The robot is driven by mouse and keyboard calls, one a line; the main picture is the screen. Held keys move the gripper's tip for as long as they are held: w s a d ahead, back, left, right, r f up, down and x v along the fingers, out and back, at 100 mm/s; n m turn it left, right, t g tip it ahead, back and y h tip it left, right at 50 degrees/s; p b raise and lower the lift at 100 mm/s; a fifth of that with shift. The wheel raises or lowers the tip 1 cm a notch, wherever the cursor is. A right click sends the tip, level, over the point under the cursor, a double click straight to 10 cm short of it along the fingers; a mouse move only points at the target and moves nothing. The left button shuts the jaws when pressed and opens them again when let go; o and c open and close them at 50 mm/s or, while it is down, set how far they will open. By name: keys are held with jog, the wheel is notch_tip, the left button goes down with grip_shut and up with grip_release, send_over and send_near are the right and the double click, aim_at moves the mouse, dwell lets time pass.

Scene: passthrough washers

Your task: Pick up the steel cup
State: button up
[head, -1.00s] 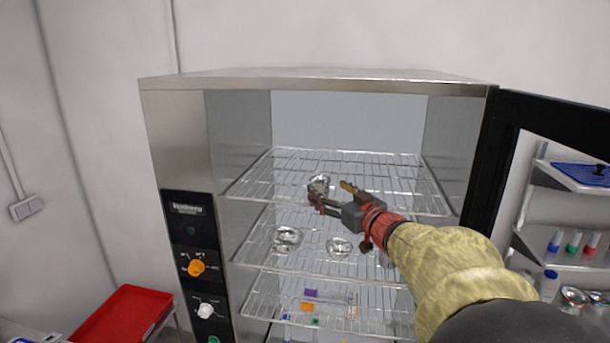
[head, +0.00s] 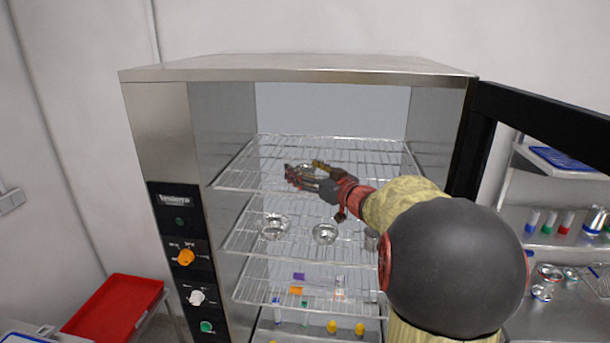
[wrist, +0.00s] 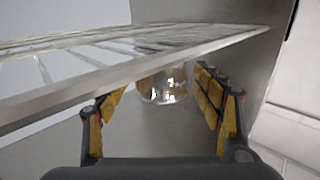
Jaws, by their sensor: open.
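The shiny steel cup (wrist: 163,87) shows in the wrist view between my two fingers, at the level of their tips. Its upper part is cut off by the wire shelf edge, and a narrow gap shows on its right side. In the head view the cup (head: 306,168) is on the top wire rack of the cabinet, mostly hidden by my gripper (head: 304,172). My gripper is open, reaching in from the right, with its fingers on either side of the cup. In the wrist view my gripper (wrist: 164,80) holds nothing.
The steel cabinet (head: 300,70) stands open, its dark-framed door (head: 480,150) at the right. Shiny round vessels (head: 273,227) (head: 325,233) sit on the middle rack. Coloured-capped items (head: 298,283) lie lower. A red tray (head: 115,308) is at lower left, a stocked shelf (head: 560,238) at right.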

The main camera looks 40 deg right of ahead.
jog(key=shift+s+a+r, duration=0.1)
jog(key=shift+s, duration=0.05)
jog(key=shift+c, duration=0.5)
jog(key=shift+c, duration=1.2)
jog(key=c, duration=0.9)
